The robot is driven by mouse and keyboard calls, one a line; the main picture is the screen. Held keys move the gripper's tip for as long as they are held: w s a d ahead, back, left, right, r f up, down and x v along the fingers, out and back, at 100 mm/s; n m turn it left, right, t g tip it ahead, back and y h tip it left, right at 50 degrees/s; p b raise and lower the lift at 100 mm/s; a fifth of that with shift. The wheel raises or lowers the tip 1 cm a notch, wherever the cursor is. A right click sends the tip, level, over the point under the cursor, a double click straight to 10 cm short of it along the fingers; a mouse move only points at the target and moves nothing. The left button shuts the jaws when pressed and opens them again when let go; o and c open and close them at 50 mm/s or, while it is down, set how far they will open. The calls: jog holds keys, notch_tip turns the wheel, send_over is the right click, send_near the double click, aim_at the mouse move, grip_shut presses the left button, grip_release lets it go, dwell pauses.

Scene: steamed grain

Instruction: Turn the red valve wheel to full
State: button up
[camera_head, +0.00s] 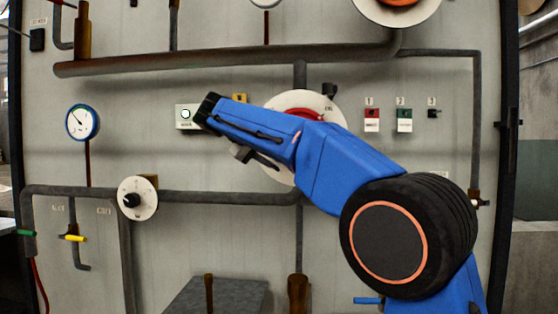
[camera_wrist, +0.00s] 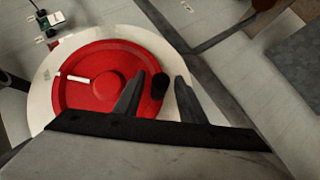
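The red valve wheel (camera_wrist: 88,100) fills the left middle of the wrist view, on a round white plate (camera_wrist: 40,105). It has a white bar mark left of its hub and a dark knob (camera_wrist: 160,84) near its right rim. In the head view the wheel (camera_head: 300,99) shows only as a red arc, because my blue arm covers most of it. My gripper (camera_wrist: 159,76) is at the wheel's right side in the wrist view. Its two dark fingers stand apart on either side of the knob, with small gaps visible. I cannot tell their depth relative to the knob.
A pressure gauge (camera_head: 83,122) and a small white dial (camera_head: 137,198) are on the panel's left. A green-ringed indicator (camera_head: 186,115) is close to my arm. Pipes (camera_head: 220,59) cross above and below. Red (camera_head: 372,120) and green (camera_head: 404,120) switches sit right of the wheel.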

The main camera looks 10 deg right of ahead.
jog(key=v, duration=1.7)
jog(key=shift+r, duration=0.1)
jog(key=s+d+f+n+g+y, duration=0.1)
jog(key=s+d+f+y, duration=0.15)
jog(key=d+f, duration=0.4)
jog(key=s+d+f+n+y, duration=0.1)
jog(key=s+d+f, duration=0.3)
jog(key=d+f, duration=0.25)
jog(key=s+d+f+g+y, duration=0.1)
jog(key=s+d+f, duration=0.35)
jog(key=d, duration=0.25)
jog(key=s+d+f+m+y, duration=0.1)
jog(key=s+f+y, duration=0.1)
jog(key=s+f, duration=0.6)
jog(key=s+d+f+m+y, duration=0.1)
jog(key=s+f+y, duration=0.1)
jog(key=s+f, duration=0.6)
jog(key=s+d+f+y, duration=0.2)
jog(key=s+f, duration=0.7)
jog(key=f, duration=0.9)
jog(key=shift+m, duration=0.4)
